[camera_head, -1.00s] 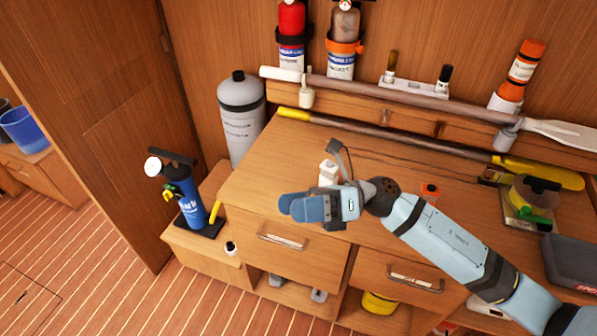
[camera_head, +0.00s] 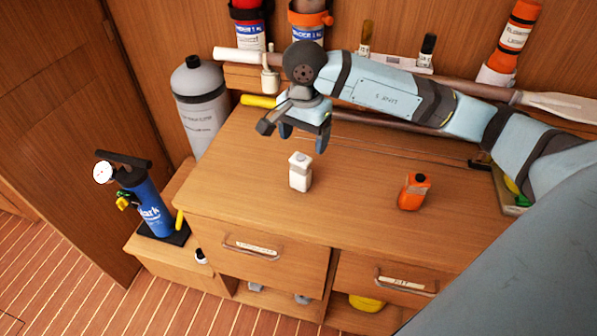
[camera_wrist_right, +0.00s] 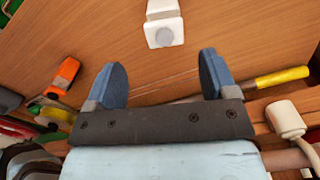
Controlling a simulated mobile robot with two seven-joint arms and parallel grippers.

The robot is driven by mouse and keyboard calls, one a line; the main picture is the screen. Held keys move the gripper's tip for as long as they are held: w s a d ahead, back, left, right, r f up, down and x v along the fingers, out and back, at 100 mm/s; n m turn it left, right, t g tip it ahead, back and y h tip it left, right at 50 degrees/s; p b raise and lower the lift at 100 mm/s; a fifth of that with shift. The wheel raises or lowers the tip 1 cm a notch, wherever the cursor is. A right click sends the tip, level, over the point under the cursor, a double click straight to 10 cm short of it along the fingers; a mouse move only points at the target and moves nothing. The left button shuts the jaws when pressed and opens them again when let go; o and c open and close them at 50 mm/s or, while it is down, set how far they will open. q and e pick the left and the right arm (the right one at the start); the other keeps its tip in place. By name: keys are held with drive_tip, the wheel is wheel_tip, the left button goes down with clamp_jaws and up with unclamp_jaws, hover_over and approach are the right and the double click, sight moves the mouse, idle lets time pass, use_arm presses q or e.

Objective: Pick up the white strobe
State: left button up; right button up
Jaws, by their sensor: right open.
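The white strobe (camera_head: 300,172) is a small white block with a narrower top, standing upright on the wooden counter (camera_head: 250,205). In the right wrist view the strobe (camera_wrist_right: 165,27) lies beyond the open fingertips, between their lines. My right gripper (camera_head: 303,146) hangs fingers down above the counter, just behind the strobe and apart from it. Its blue fingers (camera_wrist_right: 160,75) are spread with nothing between them. My left gripper is not in view.
An orange device (camera_head: 413,191) stands to the right on the counter. A yellow-ended pole (camera_head: 258,101) and a paddle (camera_head: 555,106) run along the back. A grey cylinder (camera_head: 200,108) and a blue pump (camera_head: 150,205) are at left. Counter around the strobe is clear.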

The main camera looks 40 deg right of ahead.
sight(301, 155)
drive_tip(key=f, duration=0.9)
drive_tip(key=shift+w+a, duration=0.1)
drive_tip(key=shift+w, duration=0.15)
drive_tip(key=shift+c, duration=0.4)
drive_tip(key=c, duration=1)
